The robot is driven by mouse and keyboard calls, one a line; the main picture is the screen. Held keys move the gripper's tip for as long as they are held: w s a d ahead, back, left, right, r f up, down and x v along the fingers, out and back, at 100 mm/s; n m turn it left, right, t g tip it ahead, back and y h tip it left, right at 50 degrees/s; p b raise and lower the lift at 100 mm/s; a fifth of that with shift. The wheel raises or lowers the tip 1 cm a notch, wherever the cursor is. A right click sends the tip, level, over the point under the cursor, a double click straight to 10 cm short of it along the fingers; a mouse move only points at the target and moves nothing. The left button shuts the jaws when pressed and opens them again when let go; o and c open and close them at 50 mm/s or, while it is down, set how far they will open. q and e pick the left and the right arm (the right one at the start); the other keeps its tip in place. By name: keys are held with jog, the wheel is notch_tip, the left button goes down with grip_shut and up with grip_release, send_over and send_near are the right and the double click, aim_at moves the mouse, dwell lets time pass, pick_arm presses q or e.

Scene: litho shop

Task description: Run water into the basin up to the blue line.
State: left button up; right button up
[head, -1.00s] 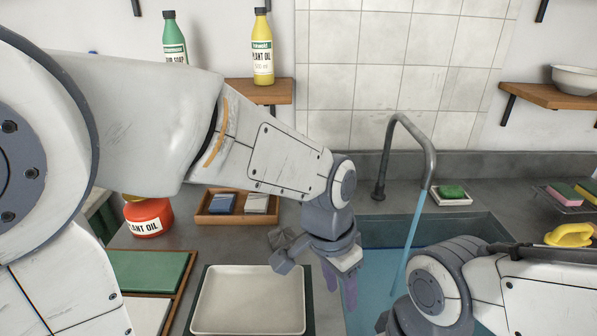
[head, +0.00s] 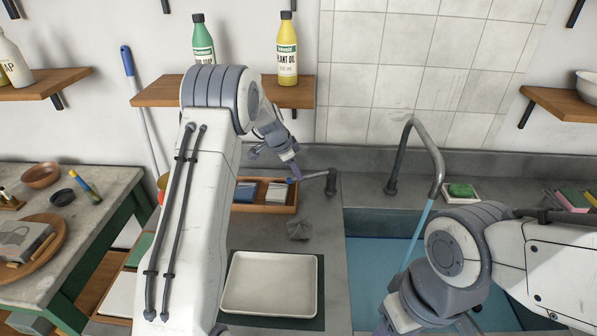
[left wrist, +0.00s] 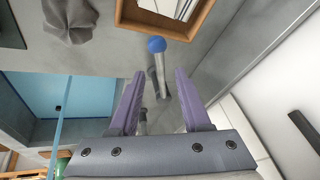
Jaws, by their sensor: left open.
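Water runs in a thin blue stream (head: 418,232) from the curved grey spout (head: 437,170) into the basin (head: 375,222). Blue water (head: 372,275) covers the basin's floor. I cannot make out the blue line. A dark lever (head: 315,175) with a blue knob stands left of the spout. The blue knob (left wrist: 157,44) shows in the left wrist view just beyond my left fingertips, in line with the gap. My left gripper (head: 291,169) is open and close to the knob; its open fingers (left wrist: 159,74) hold nothing. My right gripper is mostly cut off below, in front of the basin.
A white tray (head: 270,284) and a crumpled grey cloth (head: 299,229) lie left of the basin. A wooden tray (head: 274,208) sits behind them. Bottles, including yellow plant oil (head: 287,55), stand on a shelf above. A green soap (head: 460,190) lies behind the basin.

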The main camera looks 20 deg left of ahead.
aim_at(312, 175)
pick_arm(q)
jog(key=shift+p+x, duration=0.45)
jog(key=shift+x, duration=1.6)
grip_shut()
